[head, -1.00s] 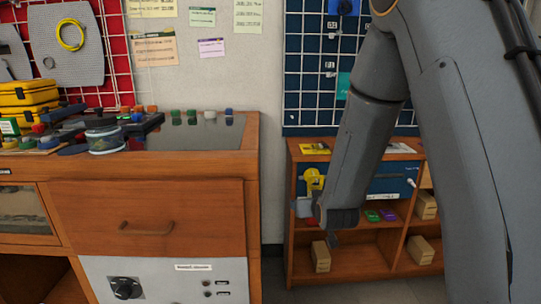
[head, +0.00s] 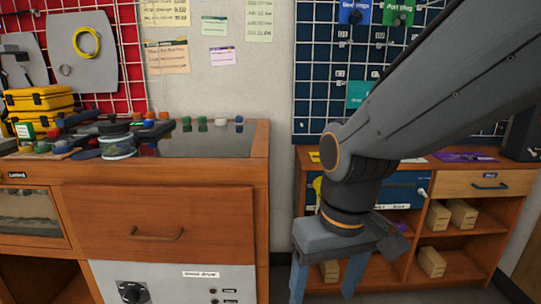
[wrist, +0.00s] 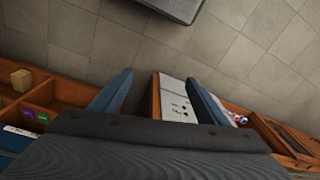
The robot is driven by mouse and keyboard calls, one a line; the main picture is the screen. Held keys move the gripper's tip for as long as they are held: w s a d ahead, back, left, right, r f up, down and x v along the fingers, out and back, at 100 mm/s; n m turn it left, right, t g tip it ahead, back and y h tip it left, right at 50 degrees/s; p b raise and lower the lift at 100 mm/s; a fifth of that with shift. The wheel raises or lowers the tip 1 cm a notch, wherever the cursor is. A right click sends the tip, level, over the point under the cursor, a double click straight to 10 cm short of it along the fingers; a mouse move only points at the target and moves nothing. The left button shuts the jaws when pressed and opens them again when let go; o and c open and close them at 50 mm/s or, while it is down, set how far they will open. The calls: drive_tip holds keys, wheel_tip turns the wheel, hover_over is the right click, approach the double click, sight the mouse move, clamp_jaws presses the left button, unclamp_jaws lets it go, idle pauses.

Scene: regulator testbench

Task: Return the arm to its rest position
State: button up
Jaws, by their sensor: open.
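My gripper (head: 328,280) hangs from my arm at the right of the head view, in front of the wooden shelf unit (head: 408,270). Its two blue-grey fingers point down and stand apart with nothing between them. In the wrist view my gripper (wrist: 157,95) also shows its fingers spread, with grey floor tiles (wrist: 130,35) and the bench's light front panel (wrist: 177,100) beyond them.
A wooden workbench (head: 262,200) stands at the left, with yellow cases (head: 40,97) and small coloured parts on top. The shelf unit holds several wooden blocks (head: 432,262). A blue grid board (head: 320,70) hangs above it.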

drive_tip(key=s+d+r+m+p, duration=0.2)
drive_tip(key=d+r+p, duration=0.8)
drive_tip(key=p, duration=1)
wheel_tip(320, 180, up, 2)
drive_tip(key=shift+s+d+r+m+g+h+p, duration=0.2)
drive_tip(key=shift+s+r+m+g+h+p, duration=0.15)
drive_tip(key=shift+m, duration=0.25)
drive_tip(key=shift+f, duration=0.15)
idle(0.7)
